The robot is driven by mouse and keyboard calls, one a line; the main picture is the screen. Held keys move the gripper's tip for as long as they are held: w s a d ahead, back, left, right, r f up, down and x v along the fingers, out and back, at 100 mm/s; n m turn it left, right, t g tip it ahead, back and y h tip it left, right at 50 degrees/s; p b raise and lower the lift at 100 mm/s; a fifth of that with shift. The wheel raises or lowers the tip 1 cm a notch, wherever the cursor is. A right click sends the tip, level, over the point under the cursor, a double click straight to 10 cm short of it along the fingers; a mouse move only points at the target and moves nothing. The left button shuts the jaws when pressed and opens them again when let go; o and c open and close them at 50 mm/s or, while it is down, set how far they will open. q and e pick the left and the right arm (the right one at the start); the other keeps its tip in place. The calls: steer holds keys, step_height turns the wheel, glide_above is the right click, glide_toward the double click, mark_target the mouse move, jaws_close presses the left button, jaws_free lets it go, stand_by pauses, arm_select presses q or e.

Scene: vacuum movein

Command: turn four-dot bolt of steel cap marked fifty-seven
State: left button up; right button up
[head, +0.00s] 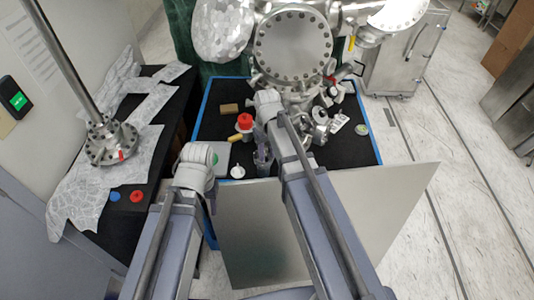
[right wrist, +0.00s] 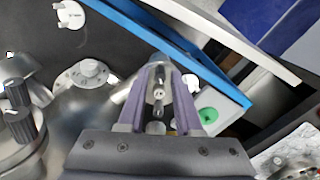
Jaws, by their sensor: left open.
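I cannot read a fifty-seven or dot marks on any part, so I cannot tell which is the steel cap. In the right wrist view, a small steel flange (right wrist: 66,78) with bolts lies on the black mat, left of my right gripper (right wrist: 160,72). A shiny metal piece (right wrist: 158,92) shows between its two purple fingers; I cannot tell whether they grip it. In the head view my right gripper (head: 263,158) points down over the mat's front part. My left gripper (head: 211,202) is open, low at the mat's front left, its fingers mostly hidden by its wrist.
The black mat (head: 350,150) has a blue rim. On it are a red-topped part (head: 245,121), a tan block (head: 229,109), and a white cap (head: 238,172). A large steel chamber (head: 293,47) stands behind. A grey panel (head: 385,205) stands in front. A side table carries a flanged rod (head: 112,143).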

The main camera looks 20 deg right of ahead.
jaws_close()
steer(key=shift+m, duration=0.8)
steer(key=shift+o, duration=1.4)
jaws_free()
steer(key=shift+r, duration=0.1)
